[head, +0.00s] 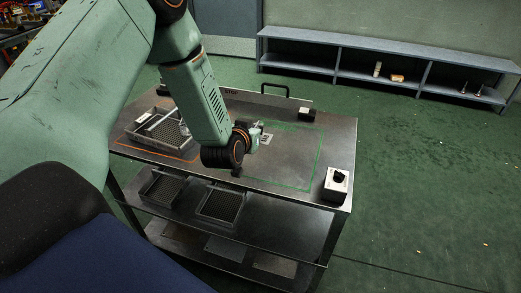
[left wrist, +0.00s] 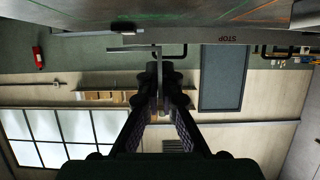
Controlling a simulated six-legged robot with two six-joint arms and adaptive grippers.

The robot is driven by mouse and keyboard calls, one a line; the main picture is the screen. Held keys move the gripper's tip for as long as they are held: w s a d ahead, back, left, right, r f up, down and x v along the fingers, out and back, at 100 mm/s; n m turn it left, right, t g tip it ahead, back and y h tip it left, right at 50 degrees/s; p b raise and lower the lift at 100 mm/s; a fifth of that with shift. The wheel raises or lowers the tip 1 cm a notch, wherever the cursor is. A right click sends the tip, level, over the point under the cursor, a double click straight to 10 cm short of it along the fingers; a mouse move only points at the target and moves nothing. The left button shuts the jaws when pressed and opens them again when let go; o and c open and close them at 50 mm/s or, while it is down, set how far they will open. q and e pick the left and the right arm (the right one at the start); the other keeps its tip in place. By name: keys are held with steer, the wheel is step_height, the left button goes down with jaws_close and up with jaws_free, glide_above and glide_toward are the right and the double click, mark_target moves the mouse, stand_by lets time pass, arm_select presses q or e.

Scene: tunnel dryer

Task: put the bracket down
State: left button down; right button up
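My left gripper (head: 257,137) hangs over the middle of the metal table top (head: 290,172), at the left part of a green outlined area. In the left wrist view its two dark fingers (left wrist: 160,82) close on a thin grey metal bracket (left wrist: 158,58). The bracket shows as a strip between the fingertips with a flat part across its end. In the head view the bracket (head: 266,138) is small and pale, partly hidden by the gripper. I cannot tell whether it touches the table. My right gripper is in neither view.
A metal tray (head: 151,138) stands on the table's left side, within an orange outline. A box with a dark knob (head: 336,184) stands at the right front corner, and a small dark block (head: 307,114) at the back right. The green outlined area looks mostly clear.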

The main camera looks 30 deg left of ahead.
mark_target(257, 157)
arm_select(q)
steer(key=f, duration=0.3)
steer(key=shift+w+d+f+b, duration=0.15)
steer(key=shift+w+b, duration=0.05)
steer(key=shift+b, duration=0.1)
steer(key=f, duration=0.2)
steer(key=shift+s+f+b, duration=0.2)
steer(key=shift+f+b, duration=0.2)
steer(key=shift+f, duration=0.4)
steer(key=shift+w, duration=0.2)
steer(key=shift+s+f, duration=0.15)
steer(key=c, duration=1.9)
jaws_free()
steer(key=o, duration=0.4)
